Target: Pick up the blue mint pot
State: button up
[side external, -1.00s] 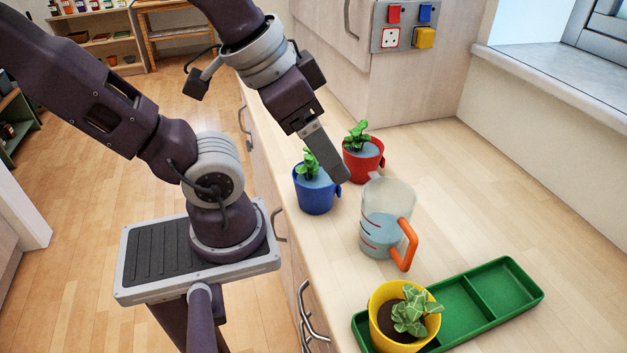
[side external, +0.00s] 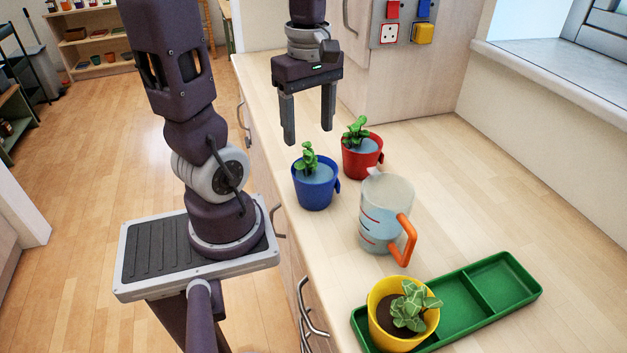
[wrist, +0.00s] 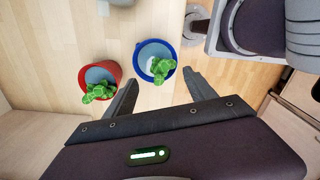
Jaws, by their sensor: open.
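The blue mint pot (side external: 316,190) stands upright on the wooden counter, with a green plant in it and a small handle on its right side. In the wrist view the blue pot (wrist: 144,47) lies ahead of the space between my fingers. My gripper (side external: 309,138) is open and empty, pointing down above and behind the blue pot in the side view. Its two fingers also show in the wrist view (wrist: 164,87). They are apart from the pot.
A red pot (side external: 368,161) with a plant stands close behind and right of the blue pot. A clear jug (side external: 372,220) with an orange handle is at its right front. A yellow pot (side external: 380,325) sits in a green tray (side external: 500,285). Counter is free at right.

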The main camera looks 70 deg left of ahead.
aim_at(309, 148)
jog(key=f, duration=0.5)
jog(key=shift+s+d+f, duration=0.15)
jog(key=shift+d+f, duration=0.05)
jog(key=shift+d, duration=0.1)
grip_shut()
